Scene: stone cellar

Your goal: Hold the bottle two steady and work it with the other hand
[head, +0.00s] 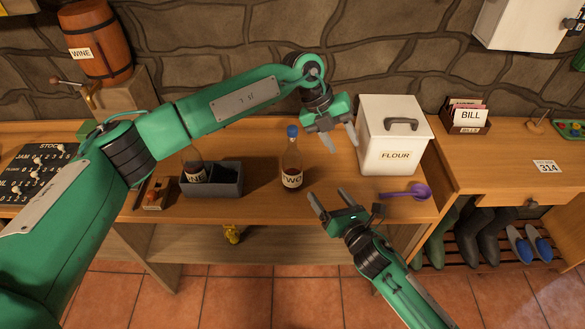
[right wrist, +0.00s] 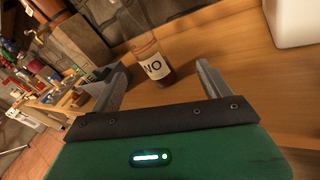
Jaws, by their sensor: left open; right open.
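Bottle two (head: 292,164) stands upright on the wooden counter, clear with dark contents, a blue cap (head: 292,131) and a label partly reading TWO. My left gripper (head: 340,142) is open and empty, above and to the right of the bottle's top. My right gripper (head: 326,204) is open and empty, in front of the bottle and a little right of it. In the right wrist view the bottle (right wrist: 152,68) shows ahead, beyond the open fingers (right wrist: 160,82), apart from them; its cap is out of that view.
A grey divided box (head: 228,181) holds another labelled bottle (head: 193,170) to the left. A white flour bin (head: 394,137) and a purple scoop (head: 406,192) are at the right. A wine barrel (head: 95,42) stands at the back left. The counter's front edge is close.

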